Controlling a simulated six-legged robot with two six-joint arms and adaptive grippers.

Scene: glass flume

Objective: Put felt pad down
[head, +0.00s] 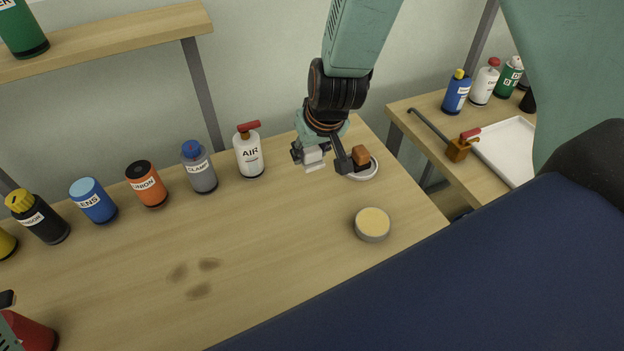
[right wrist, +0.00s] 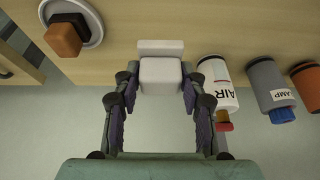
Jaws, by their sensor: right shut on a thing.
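My right gripper (head: 322,158) is over the back right part of the wooden table (head: 290,260). It is shut on a pale grey-white block with a wider flat end, which I take for the felt pad (head: 314,160). In the right wrist view the felt pad (right wrist: 160,75) sits between the two fingers of the right gripper (right wrist: 162,84), flat end away from the palm. I cannot tell whether the pad touches the tabletop.
A white round dish with a brown block (head: 361,155) stands right beside the gripper. The AIR bottle (head: 249,155) stands to its left, in a row of several bottles. A round tin (head: 372,225) is nearer. Dark stains (head: 200,270) mark the open middle. A side table (head: 410,118) is right.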

